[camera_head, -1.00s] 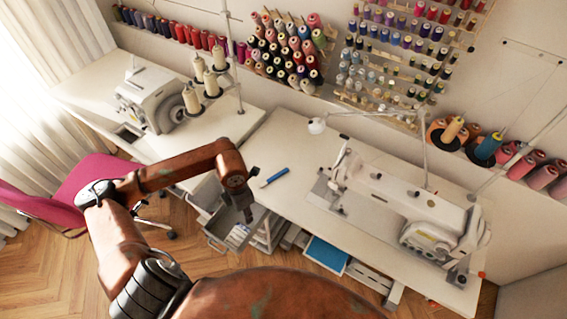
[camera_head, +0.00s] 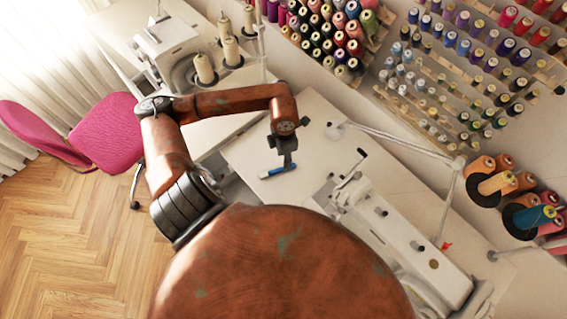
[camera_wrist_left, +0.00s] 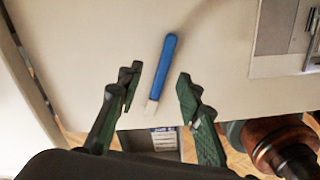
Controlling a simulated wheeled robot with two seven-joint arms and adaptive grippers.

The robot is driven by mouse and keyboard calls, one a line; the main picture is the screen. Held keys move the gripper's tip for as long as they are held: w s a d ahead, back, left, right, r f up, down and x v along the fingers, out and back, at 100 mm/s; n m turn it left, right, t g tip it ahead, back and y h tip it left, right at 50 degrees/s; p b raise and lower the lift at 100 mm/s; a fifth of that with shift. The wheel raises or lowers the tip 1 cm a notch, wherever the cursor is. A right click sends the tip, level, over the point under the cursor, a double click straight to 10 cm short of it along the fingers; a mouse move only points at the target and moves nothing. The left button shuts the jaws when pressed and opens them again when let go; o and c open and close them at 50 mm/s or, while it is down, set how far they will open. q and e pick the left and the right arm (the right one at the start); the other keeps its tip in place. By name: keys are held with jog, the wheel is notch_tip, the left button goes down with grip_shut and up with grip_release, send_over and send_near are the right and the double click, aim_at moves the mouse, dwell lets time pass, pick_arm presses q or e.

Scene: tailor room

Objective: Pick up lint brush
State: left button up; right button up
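The lint brush (camera_wrist_left: 162,73), with a blue handle and a pale end, lies on the white table (camera_wrist_left: 100,25). It also shows in the head view (camera_head: 277,172) at the left part of the sewing table, just below my gripper. My left gripper (camera_wrist_left: 156,88) is open in the wrist view, with the brush seen between its two fingers and not gripped. In the head view my left gripper (camera_head: 285,158) hangs above the brush. The gap between fingers and brush is hard to judge. My right gripper is not in view.
A white sewing machine (camera_head: 400,240) stands to the right on the same table. A second machine (camera_head: 170,45) with cone threads is at the back left. A pink chair (camera_head: 108,135) is at the left. Thread racks (camera_head: 470,70) line the wall.

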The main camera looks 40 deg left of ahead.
aim_at(278, 171)
pick_arm(q)
jog(key=f, duration=0.4)
jog(key=shift+d+f, duration=0.35)
jog(key=shift+d, duration=0.05)
jog(key=shift+f, duration=0.45)
jog(key=shift+c, duration=0.6)
jog(key=c, duration=0.8)
